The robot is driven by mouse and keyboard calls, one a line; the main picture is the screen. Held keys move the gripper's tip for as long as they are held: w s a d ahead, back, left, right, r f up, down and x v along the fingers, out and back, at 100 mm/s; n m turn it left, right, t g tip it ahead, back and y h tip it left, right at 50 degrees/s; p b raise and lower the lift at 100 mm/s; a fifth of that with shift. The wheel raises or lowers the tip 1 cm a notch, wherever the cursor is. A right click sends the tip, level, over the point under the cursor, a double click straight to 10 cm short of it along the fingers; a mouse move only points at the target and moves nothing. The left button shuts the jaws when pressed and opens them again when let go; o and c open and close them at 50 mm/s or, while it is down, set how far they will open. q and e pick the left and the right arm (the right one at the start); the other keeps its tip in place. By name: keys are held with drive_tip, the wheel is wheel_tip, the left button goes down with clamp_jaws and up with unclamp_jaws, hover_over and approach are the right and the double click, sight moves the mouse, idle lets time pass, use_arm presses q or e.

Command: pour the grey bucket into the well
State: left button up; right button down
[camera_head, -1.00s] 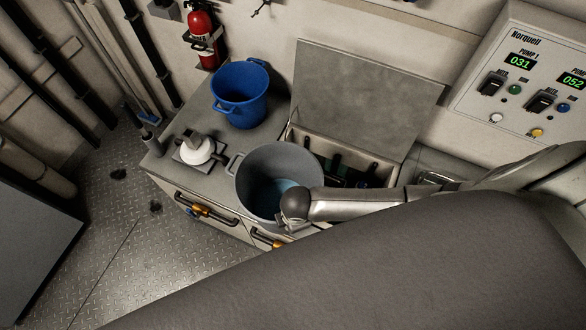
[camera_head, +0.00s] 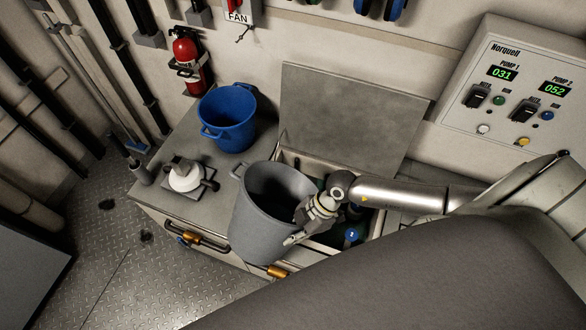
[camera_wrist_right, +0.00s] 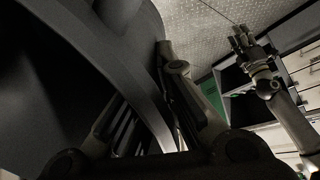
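The grey bucket (camera_head: 262,228) is tilted in the head view, its mouth leaning back and right toward the well. Its inside looks dark, and I cannot see any water in it. The well (camera_head: 374,222) is the open compartment under the raised grey lid (camera_head: 350,118). The bucket overlaps its left side. My right gripper (camera_head: 303,222) is at the bucket's right side. In the right wrist view the bucket's wall (camera_wrist_right: 110,60) passes between the right fingers (camera_wrist_right: 150,118), which are shut on it. My left gripper (camera_wrist_right: 240,42) shows small in that view, away from the bucket; its opening is unclear.
A blue bucket (camera_head: 228,118) stands behind on the grey counter (camera_head: 212,206). A white, dark-handled fitting (camera_head: 186,176) is left of the grey bucket. A blue knob (camera_head: 352,235) shows in the well. A fire extinguisher (camera_head: 190,60) and a pump panel (camera_head: 515,90) are on the wall.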

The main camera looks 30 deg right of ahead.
drive_tip(key=shift+w+f+y+b, duration=0.15)
drive_tip(key=shift+f+y+b, duration=0.1)
drive_tip(key=shift+y+b, duration=0.1)
drive_tip(key=shift+w+d+r+y+b, duration=0.1)
drive_tip(key=shift+d+r+y+b, duration=0.3)
drive_tip(key=shift+y+b, duration=0.5)
drive_tip(key=d+f+y+b, duration=0.1)
drive_tip(key=b, duration=0.2)
drive_tip(key=shift+g, duration=0.3)
drive_tip(key=shift+w+a+r+p, duration=0.1)
drive_tip(key=shift+r+p, duration=0.2)
drive_tip(key=shift+r, duration=0.05)
drive_tip(key=shift+f+y, duration=0.1)
drive_tip(key=shift+y, duration=0.15)
drive_tip(key=shift+f+b, duration=0.15)
drive_tip(key=shift+b, duration=0.45)
drive_tip(key=shift+w+d+f+y+b, duration=0.1)
drive_tip(key=shift+d+f+y+b, duration=0.25)
drive_tip(key=shift+b, duration=0.55)
drive_tip(key=shift+d+f+y+b, duration=0.1)
drive_tip(key=shift+d+y+b, duration=0.4)
drive_tip(key=shift+b, duration=0.4)
